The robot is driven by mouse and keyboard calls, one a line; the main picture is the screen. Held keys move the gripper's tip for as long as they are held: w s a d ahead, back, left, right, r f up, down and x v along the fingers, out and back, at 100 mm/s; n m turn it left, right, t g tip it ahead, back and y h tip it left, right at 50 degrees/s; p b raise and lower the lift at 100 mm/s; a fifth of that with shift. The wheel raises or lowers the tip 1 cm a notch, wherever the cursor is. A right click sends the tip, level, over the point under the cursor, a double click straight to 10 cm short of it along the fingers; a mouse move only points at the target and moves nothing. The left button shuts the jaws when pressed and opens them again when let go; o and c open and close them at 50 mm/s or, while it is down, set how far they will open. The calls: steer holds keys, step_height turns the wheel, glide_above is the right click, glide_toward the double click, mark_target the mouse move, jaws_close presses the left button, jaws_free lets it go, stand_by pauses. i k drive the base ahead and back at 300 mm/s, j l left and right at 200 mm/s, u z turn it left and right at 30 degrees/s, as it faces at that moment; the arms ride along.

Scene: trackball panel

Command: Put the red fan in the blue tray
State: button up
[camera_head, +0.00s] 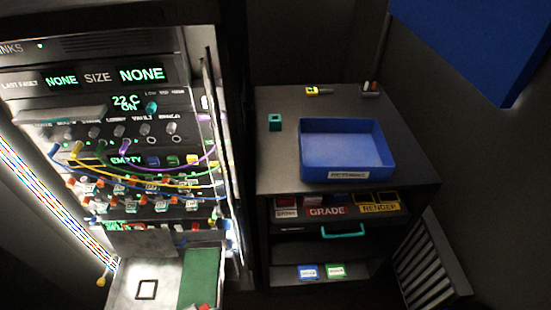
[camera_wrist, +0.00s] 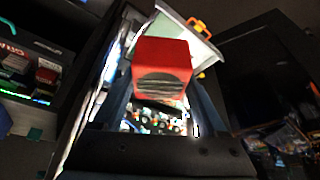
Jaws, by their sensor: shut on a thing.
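The red fan (camera_wrist: 162,60) is a red block with a grey slatted round face, in the middle of the wrist view. My gripper (camera_wrist: 160,85) is shut on it, with one dark finger on each side. The blue tray (camera_head: 347,150) is a shallow open box with a label on its front, on top of the dark cabinet at the right of the head view. It looks empty. My gripper cannot be made out in the head view, where a small red patch shows at the bottom edge.
A rack (camera_head: 120,150) with cables and knobs stands at the left. A pulled-out drawer (camera_head: 150,265) with a green panel sticks out below. The cabinet top (camera_head: 285,170) also holds a teal block (camera_head: 275,122) and small items at the back. A blue panel (camera_head: 480,40) hangs upper right.

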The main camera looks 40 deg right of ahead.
mark_target(340, 155)
steer(key=i+z, duration=0.1)
steer(key=z, duration=0.3)
steer(key=j+z, duration=0.1)
steer(key=z, duration=0.35)
steer(key=i+j+z, duration=0.1)
steer(key=z, duration=0.3)
steer(key=j+z, duration=0.15)
steer(key=z, duration=0.25)
